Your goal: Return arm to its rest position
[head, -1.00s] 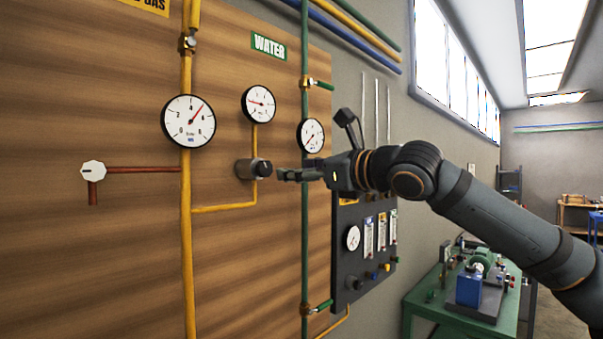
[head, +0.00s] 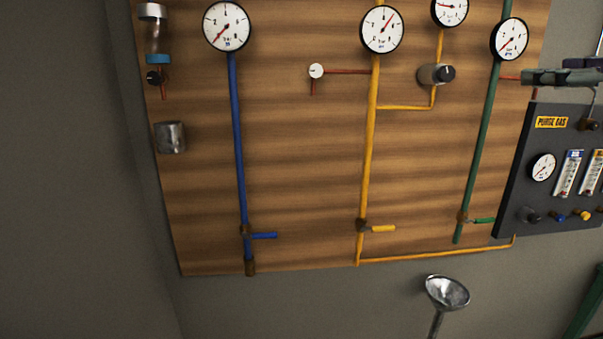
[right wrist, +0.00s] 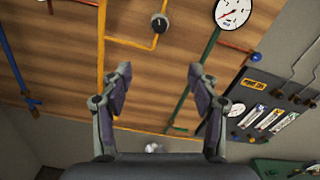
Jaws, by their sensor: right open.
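My right gripper (head: 548,77) shows only in part at the right edge of the head view, over the wooden panel's right side. In the right wrist view its two fingers (right wrist: 160,82) stand wide apart with nothing between them. The grey cylindrical knob (head: 436,75) on the yellow pipe is to the left of the fingers, apart from them. The knob also shows in the right wrist view (right wrist: 159,23), beyond the fingertips near the top. My left gripper is in neither view.
The wooden panel (head: 300,190) carries blue, yellow and green pipes with gauges. A dark purge gas box (head: 550,205) sits at its right, close below my right gripper. A metal funnel-shaped bowl (head: 446,292) stands below the panel. Bare grey wall (head: 70,170) is at left.

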